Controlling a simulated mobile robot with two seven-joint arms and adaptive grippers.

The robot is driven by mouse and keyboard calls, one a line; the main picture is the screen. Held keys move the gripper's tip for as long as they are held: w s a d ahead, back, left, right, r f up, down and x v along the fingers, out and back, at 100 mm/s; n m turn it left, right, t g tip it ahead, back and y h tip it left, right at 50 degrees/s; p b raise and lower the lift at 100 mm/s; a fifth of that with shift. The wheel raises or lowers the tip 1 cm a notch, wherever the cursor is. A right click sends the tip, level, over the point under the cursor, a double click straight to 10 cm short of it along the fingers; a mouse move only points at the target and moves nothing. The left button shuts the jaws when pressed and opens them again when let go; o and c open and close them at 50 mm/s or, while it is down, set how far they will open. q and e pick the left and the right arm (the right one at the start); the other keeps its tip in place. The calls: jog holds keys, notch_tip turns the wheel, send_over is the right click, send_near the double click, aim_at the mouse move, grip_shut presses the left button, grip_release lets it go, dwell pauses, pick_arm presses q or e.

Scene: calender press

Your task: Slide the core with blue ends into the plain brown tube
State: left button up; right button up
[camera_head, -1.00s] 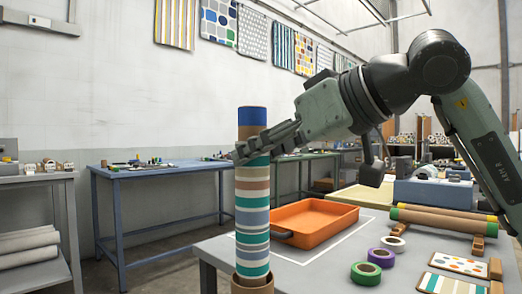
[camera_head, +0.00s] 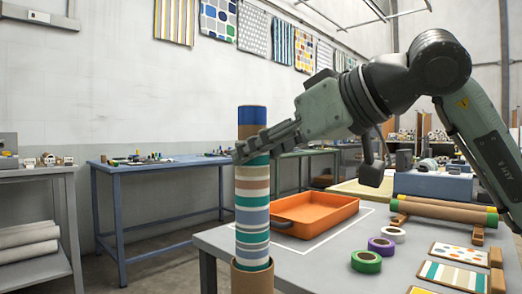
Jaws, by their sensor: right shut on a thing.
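The core with blue ends (camera_head: 252,200) is upright, with stripes of teal, tan, white and blue along its body. Its upper blue end (camera_head: 252,114) shows above my right gripper (camera_head: 243,152), which is shut around the core just below that end. The plain brown tube (camera_head: 251,281) stands upright at the bottom of the head view, cut off by the frame edge. The core's lower end is hidden by the tube's rim and appears to be inside its mouth. My left gripper is not in view.
An orange tray (camera_head: 316,236) lies on the grey table (camera_head: 318,275) right of the core. Green (camera_head: 366,262), purple (camera_head: 381,246) and white tape rolls (camera_head: 392,234), patterned cards (camera_head: 459,254) and green-ended rolls (camera_head: 442,214) lie further right. A blue table (camera_head: 160,169) stands behind at the left.

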aim_at(262, 175)
jog(key=shift+f+b, duration=1.5)
jog(key=shift+f, duration=0.35)
jog(key=o, duration=1.2)
jog(key=shift+r+p, duration=1.9)
jog(key=shift+r, duration=0.65)
